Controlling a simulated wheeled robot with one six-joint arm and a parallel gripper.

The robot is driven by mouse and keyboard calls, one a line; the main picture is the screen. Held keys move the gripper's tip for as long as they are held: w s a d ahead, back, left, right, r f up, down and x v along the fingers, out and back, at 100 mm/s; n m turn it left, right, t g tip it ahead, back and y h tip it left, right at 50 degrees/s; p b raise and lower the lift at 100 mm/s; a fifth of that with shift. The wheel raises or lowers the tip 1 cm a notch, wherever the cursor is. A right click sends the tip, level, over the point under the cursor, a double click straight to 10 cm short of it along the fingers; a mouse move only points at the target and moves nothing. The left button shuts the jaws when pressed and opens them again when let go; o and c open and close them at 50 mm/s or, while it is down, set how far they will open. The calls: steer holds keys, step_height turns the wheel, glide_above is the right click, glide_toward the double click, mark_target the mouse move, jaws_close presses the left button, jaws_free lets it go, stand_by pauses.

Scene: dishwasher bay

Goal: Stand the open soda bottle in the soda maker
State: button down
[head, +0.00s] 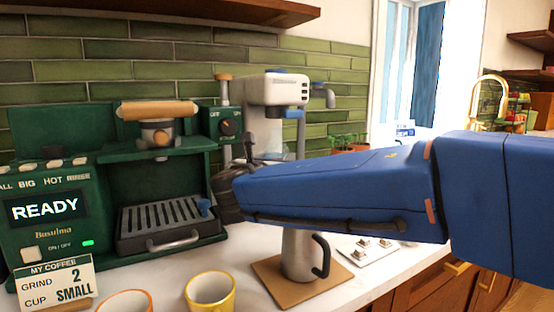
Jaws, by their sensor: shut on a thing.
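The soda maker (276,90) stands against the green tiles, with a white head, a blue top and a blue lever. A pale, see-through shape that looks like the soda bottle (270,136) shows below its head, partly behind my gripper. My gripper (240,172) is dark and shut at the end of my blue arm, in front of the soda maker. It appears to hold the bottle, but the grip, the bottle's lower part and the soda maker's base are hidden. I cannot tell whether the bottle is seated.
A green coffee machine (112,225) stands close on the left. A metal pitcher (298,262) stands on a wooden board (268,276) below my arm. A yellow cup (211,292), an orange-rimmed cup (124,304) and a card (55,283) are in front. A small white tray (352,257) lies right.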

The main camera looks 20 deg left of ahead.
steer(key=shift+f, duration=0.1)
steer(key=c, duration=0.7)
jaws_free()
steer(key=shift+c, duration=0.2)
steer(key=s+d, duration=0.1)
steer(key=s, duration=1.1)
